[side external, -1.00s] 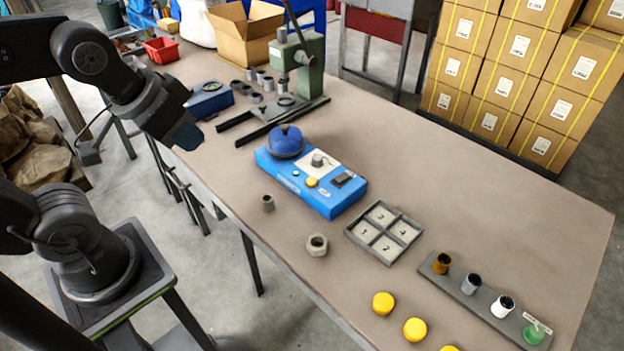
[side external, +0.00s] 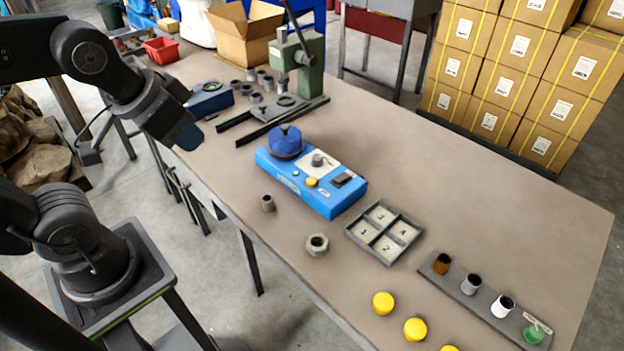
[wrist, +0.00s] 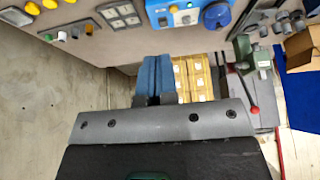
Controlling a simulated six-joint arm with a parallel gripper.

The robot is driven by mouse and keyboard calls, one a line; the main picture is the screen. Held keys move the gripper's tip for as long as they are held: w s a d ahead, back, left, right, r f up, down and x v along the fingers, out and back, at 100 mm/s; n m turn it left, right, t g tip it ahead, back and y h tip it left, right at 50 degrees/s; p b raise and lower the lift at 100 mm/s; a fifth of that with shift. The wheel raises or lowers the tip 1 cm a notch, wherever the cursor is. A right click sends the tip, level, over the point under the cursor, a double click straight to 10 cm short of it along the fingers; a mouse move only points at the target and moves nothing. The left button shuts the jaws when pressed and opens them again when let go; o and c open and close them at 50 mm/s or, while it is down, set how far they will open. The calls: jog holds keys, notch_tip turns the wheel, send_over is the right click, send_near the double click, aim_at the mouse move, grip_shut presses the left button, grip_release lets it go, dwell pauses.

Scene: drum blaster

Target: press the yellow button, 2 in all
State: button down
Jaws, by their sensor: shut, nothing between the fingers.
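The yellow button (side external: 312,182) is a small round cap on the front part of the blue box (side external: 330,204), which stands on the bench. A blue domed knob or lid sits on the box's far left end. In the wrist view, the yellow button (wrist: 173,9) shows at the top edge, and part of the blue box (wrist: 158,16) is cut off by the frame. My gripper (side external: 187,137) hangs in the air to the left of the box, well apart from the button. Its blue fingers (wrist: 157,78) are together with nothing between them.
A ring (side external: 268,203) and a hex nut (side external: 317,244) stand in front of the box. A tray with numbered compartments (side external: 352,236) is to its right. Several yellow caps (side external: 383,303) and a rack of small cups (side external: 456,290) are nearer. A green press (side external: 308,75) stands behind.

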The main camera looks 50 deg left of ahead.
dwell(0.7)
jog(key=m+t+y, duration=0.1)
jog(key=m+t, duration=0.3)
jog(key=m, duration=0.4)
send_over(313, 182)
notch_tip(313, 182, down, 17)
jog(key=shift+a, duration=0.1)
jog(key=shift+f, duration=4.35)
jog(key=shift+f, duration=0.45)
